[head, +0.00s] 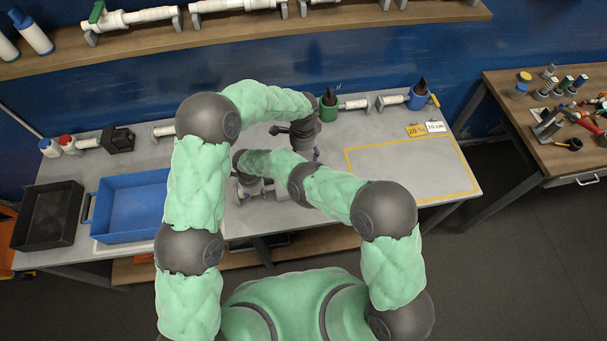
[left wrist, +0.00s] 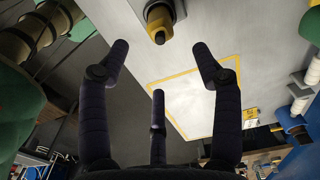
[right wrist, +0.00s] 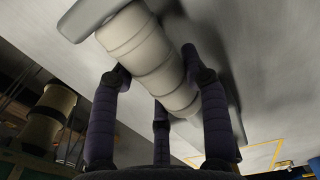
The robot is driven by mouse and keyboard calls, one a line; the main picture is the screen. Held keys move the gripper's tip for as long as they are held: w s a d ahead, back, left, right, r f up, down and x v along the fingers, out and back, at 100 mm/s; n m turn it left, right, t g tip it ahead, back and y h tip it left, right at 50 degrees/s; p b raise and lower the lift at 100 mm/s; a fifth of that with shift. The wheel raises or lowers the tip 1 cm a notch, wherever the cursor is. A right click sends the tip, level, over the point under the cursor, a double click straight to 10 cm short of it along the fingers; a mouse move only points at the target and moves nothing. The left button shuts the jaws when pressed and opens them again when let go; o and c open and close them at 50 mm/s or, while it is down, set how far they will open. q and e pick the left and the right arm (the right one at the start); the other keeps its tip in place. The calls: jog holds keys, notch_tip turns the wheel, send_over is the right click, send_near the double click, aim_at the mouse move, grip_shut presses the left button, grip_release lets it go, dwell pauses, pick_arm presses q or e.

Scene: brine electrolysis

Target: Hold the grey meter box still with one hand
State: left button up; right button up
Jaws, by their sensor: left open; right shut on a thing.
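My right gripper (right wrist: 160,100) is shut on a pale grey, banded cylinder (right wrist: 150,58), which lies between its dark fingers in the right wrist view. A flat grey piece (right wrist: 88,16) adjoins the cylinder's upper end. In the head view my right gripper (head: 252,190) is low over the front middle of the grey table, and my arms hide most of what it holds. My left gripper (left wrist: 160,75) is open and empty. A yellow and black tipped thing (left wrist: 159,24) lies beyond its fingertips, apart from them. I cannot make out a grey meter box for sure.
A blue tray (head: 93,213) and a black tray (head: 17,232) stand at the table's left. A green holder (head: 328,112) and a blue holder (head: 418,101) stand at the back. The yellow-outlined area (head: 410,170) at right is clear. A tool bench (head: 530,135) stands farther right.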

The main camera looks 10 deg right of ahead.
dwell(0.3)
jog(key=o, duration=1.5)
jog(key=shift+c, duration=0.2)
notch_tip(320, 180, up, 12)
